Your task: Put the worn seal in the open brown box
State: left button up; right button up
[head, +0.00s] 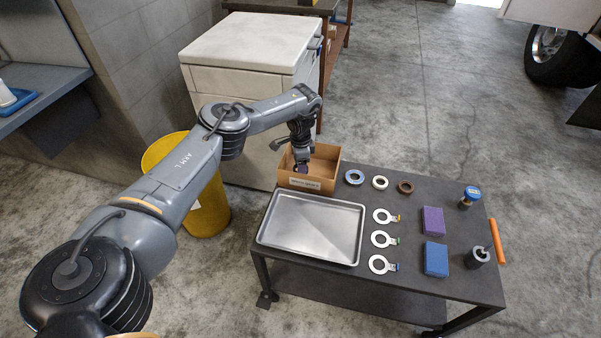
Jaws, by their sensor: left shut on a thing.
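The open brown box (318,186) stands at the back left corner of the cart, with a label on its front. My left gripper (302,166) points down over the box opening, near its left side. It is shut on a small dark thing, which I take to be the worn seal (302,170); the fingers and its small size hide its shape. I cannot tell whether it is above the rim or just inside. My right gripper is not in view.
An empty metal tray (312,228) lies in front of the box.

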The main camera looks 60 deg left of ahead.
pick_arm(q)
notch_tip(320, 180, down, 4)
jog(key=shift+s+r+b, duration=0.1)
jog(key=shift+b, duration=0.95)
jog(key=shift+r, duration=0.1)
jog(key=o, duration=0.8)
jog(key=shift+c, duration=0.2)
notch_tip(320, 180, up, 12)
jog(key=p, duration=0.7)
